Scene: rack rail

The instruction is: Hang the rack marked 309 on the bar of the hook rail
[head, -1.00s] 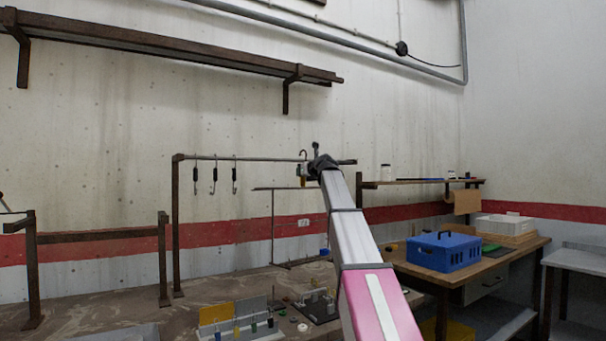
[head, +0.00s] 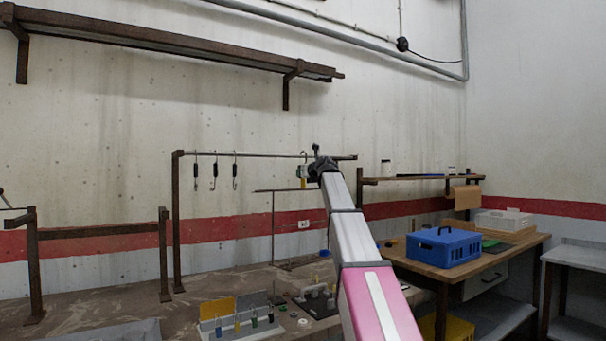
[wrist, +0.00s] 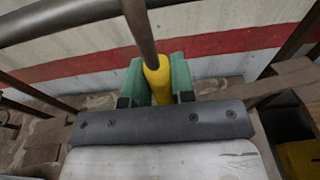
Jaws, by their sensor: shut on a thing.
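The hook rail is a dark stand with a thin bar (head: 265,155) across its top. My gripper (head: 313,172) is near the right part of the bar. In the wrist view its green-padded fingers (wrist: 158,82) are shut on a yellow grip (wrist: 157,84) with a dark rod rising from it. This grip belongs to a thin dark rack (head: 273,225) with a small white tag (head: 304,224), whose marking is too small to read. The rack's hook (head: 303,154) shows at bar height; I cannot tell whether it rests on the bar. My arm hides part of the rack.
Several dark hooks (head: 213,170) hang on the bar to the left. A wall shelf (head: 170,47) runs above. A blue crate (head: 443,248) stands on the right table. A holder with small coloured items (head: 237,320) sits on the bench below.

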